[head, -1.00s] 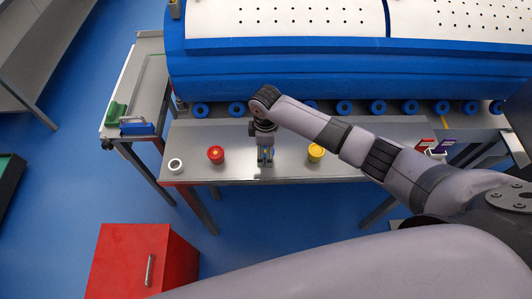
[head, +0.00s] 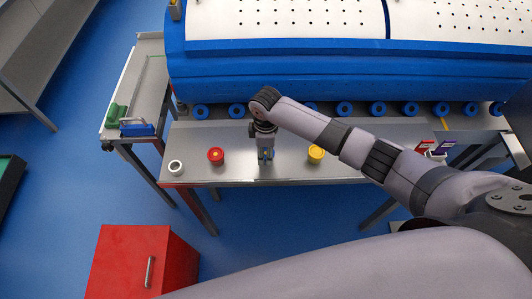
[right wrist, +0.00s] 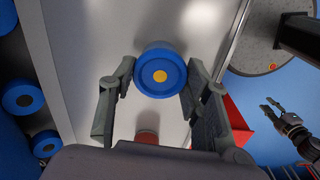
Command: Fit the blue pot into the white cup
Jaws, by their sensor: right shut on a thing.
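The blue pot (right wrist: 160,72), with a yellow spot on top, sits between the fingertips of my right gripper (right wrist: 162,78), which is shut on it. In the head view my right gripper (head: 265,157) points down at the middle of the metal table, largely covering the pot. I cannot tell whether the pot touches the table. The white cup (head: 175,167) stands upright near the table's left end, well left of the gripper. My left gripper (right wrist: 273,107) is outside the head view; in the right wrist view it shows small above the floor, fingers apart and empty.
A red pot (head: 216,156) stands between the white cup and my right gripper. A yellow pot (head: 316,153) stands right of the gripper. A large blue machine (head: 330,72) runs behind the table (head: 230,174). A red cabinet (head: 128,262) stands on the floor in front.

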